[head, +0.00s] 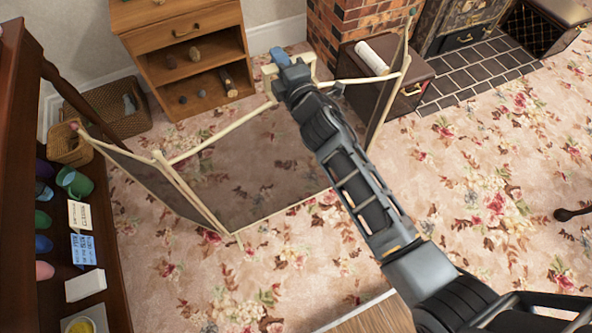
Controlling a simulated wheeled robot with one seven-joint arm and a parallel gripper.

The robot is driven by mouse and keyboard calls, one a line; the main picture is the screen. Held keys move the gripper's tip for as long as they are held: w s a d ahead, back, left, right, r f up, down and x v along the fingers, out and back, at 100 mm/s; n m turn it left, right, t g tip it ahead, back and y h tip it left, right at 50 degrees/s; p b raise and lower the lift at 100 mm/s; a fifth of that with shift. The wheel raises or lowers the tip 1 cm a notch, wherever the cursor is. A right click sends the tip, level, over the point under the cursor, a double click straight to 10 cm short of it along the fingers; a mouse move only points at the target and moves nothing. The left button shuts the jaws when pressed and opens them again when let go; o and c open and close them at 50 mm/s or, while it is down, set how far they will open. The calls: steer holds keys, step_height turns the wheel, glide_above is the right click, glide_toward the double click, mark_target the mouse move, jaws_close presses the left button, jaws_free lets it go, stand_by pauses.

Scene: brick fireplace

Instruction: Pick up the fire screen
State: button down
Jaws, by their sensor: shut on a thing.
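The fire screen (255,165) is a folding screen with a pale wooden frame and dark see-through mesh panels. It stands upright on the flowered carpet, with a wide middle panel and a side panel angled at each end. The fingertips are partly hidden by the gripper body, and my arm covers part of the right side of the screen.
A wooden shelf unit (190,42) stands behind the screen. Wicker baskets (112,112) are at the back left. A dark table (30,120) with mugs and cards runs along the left. A brown box (400,95) sits by the brick fireplace (340,30). Open carpet lies right.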

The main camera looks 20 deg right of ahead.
steer(key=shift+w+r, duration=0.1)
steer(key=shift+r, duration=0.1)
stand_by(0.3)
steer(key=shift+r, duration=0.1)
